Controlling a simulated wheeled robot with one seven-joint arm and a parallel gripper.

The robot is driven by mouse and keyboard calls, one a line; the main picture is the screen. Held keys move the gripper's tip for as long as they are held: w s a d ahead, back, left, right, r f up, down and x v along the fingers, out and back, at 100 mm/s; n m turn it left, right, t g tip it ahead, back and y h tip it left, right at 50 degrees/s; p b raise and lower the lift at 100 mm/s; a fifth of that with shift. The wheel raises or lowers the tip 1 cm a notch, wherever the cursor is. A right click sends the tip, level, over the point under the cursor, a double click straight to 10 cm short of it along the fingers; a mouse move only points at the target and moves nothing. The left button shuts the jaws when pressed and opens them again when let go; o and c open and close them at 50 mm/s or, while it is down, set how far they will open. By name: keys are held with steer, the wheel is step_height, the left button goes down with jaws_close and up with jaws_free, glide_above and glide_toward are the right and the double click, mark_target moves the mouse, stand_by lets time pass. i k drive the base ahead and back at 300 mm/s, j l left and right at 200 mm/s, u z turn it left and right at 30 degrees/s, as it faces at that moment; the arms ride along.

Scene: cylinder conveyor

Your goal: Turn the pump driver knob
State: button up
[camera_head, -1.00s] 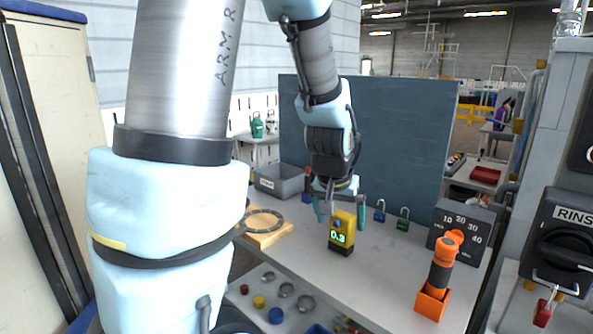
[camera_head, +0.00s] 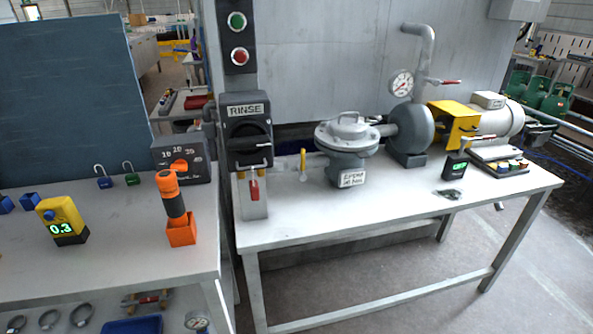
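The pump assembly stands on the right bench, with a grey round pump body (camera_head: 409,136), a yellow coupling guard (camera_head: 455,123) and a pale motor (camera_head: 500,121). No part is clearly labelled as the pump driver knob. A black rotary knob (camera_head: 249,143) sits on the box marked RINSE, with a red padlock (camera_head: 254,190) hanging below it. A dark box with a numbered dial (camera_head: 181,157) and an orange part at its centre stands on the left bench. A small black device with a green display (camera_head: 456,165) stands before the pump. My gripper is out of view.
The right bench (camera_head: 400,212) has a clear front strip. A flanged grey vessel (camera_head: 346,139) and a yellow-handled valve (camera_head: 303,163) stand on it. An orange-and-black tool in an orange holder (camera_head: 181,232) and a yellow meter (camera_head: 62,219) stand on the left bench. A gap separates the benches.

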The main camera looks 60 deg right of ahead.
mark_target(180, 165)
steer(key=i+j+z, duration=0.2)
steer(key=j, duration=0.2)
steer(key=j+z, duration=0.2)
steer(key=j, duration=0.15)
steer(key=i+j+z, duration=0.2)
steer(key=j, duration=0.25)
steer(key=k+l, duration=0.05)
